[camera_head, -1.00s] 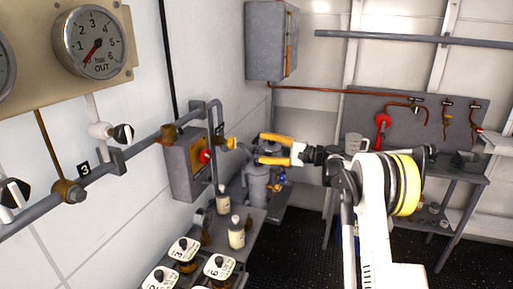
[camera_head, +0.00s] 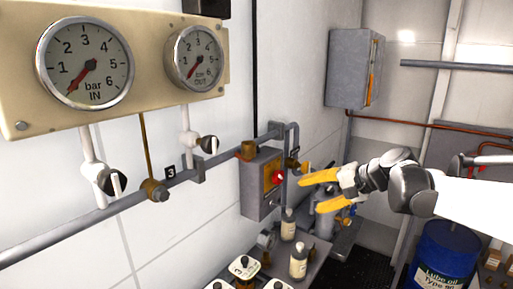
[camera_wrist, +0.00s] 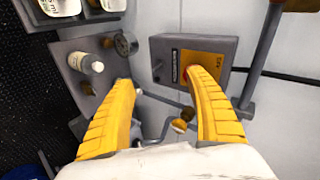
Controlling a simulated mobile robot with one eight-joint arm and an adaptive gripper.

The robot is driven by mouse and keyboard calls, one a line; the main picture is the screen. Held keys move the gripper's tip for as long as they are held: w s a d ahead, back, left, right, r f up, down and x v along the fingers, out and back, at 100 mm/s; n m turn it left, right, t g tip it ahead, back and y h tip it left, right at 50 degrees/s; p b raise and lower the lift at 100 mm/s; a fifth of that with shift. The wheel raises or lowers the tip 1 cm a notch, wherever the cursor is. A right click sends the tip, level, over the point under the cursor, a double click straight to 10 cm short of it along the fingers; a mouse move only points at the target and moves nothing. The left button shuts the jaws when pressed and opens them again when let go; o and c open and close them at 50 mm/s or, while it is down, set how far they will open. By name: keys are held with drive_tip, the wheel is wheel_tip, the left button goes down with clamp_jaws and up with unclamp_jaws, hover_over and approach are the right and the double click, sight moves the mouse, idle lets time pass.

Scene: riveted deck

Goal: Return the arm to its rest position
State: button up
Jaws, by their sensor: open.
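My gripper (camera_head: 318,190) has two yellow fingers on a white and dark wrist. In the head view it is right of centre, reaching left, with my white arm coming in from the right edge. In the wrist view my gripper (camera_wrist: 165,90) shows its fingers spread wide apart with nothing between them. It is open and empty. In the head view the fingertips appear a little right of the grey box with the red knob (camera_head: 262,185); I cannot tell the exact gap. In the wrist view that grey box (camera_wrist: 170,62) lies beyond the fingers.
A gauge panel (camera_head: 150,25) and a pipe (camera_head: 70,230) run along the left wall. A shelf with bottles (camera_head: 298,262) and white-lidded jars (camera_head: 243,267) is below. A grey wall cabinet (camera_head: 350,70) hangs behind. A blue oil drum (camera_head: 445,260) stands lower right.

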drive_tip(key=s+d+f+n+h, duration=0.1)
drive_tip(key=s+f, duration=0.3)
drive_tip(key=s, duration=0.6)
drive_tip(key=s+f+n+h+b, duration=0.1)
drive_tip(key=s+f+n+h, duration=0.2)
drive_tip(key=s, duration=0.7)
drive_tip(key=s+d+f+n+h+b, duration=0.1)
drive_tip(key=s+f+h, duration=0.3)
drive_tip(key=s, duration=0.6)
drive_tip(key=shift+d+f+n, duration=0.35)
drive_tip(key=shift+f+n, duration=0.05)
drive_tip(key=shift+n, duration=0.2)
